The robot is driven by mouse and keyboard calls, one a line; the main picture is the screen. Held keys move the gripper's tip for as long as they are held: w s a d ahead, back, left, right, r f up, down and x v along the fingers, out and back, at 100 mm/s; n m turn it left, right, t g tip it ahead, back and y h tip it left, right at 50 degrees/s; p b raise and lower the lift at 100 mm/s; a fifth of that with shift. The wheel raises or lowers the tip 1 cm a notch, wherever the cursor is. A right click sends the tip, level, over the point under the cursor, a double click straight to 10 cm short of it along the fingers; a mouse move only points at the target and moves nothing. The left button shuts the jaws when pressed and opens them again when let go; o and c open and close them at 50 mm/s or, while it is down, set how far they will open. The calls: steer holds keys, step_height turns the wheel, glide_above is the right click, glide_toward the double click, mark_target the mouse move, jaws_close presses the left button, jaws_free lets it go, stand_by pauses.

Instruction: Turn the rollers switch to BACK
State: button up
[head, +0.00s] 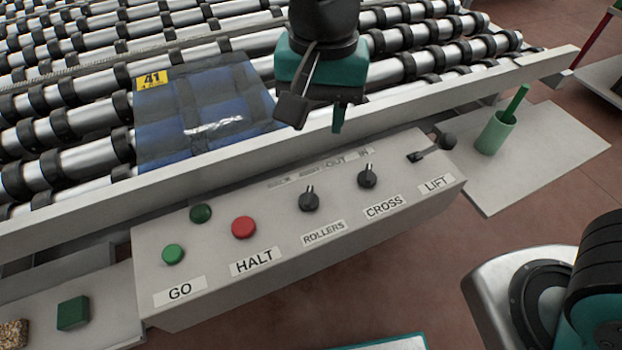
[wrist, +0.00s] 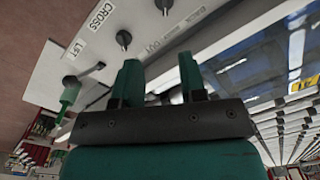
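The rollers switch (head: 309,200) is a black knob above the ROLLERS label (head: 324,234) on the grey control panel (head: 225,290). Its pointer is turned roughly upward, toward the conveyor. The position words above it are too small to read surely. In the wrist view, the rollers switch (wrist: 164,5) is at the top edge, partly cut off. My gripper (head: 312,122) hangs above the conveyor's front rail, behind the panel and apart from the switch. The wrist view shows its two green fingers (wrist: 159,72) spread, with nothing between them.
The cross knob (head: 367,177) and lift lever (head: 435,148) stand right of the switch. The red HALT button (head: 244,227) and green GO button (head: 173,254) are left. A green cup (head: 495,132) stands on the right shelf.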

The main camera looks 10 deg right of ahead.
steer(key=a+m, duration=0.1)
steer(key=p, duration=0.1)
glide_toward(309, 195)
steer(key=f, duration=0.9)
steer(key=shift+a+f, duration=0.1)
steer(key=shift+a, duration=0.1)
jaws_close()
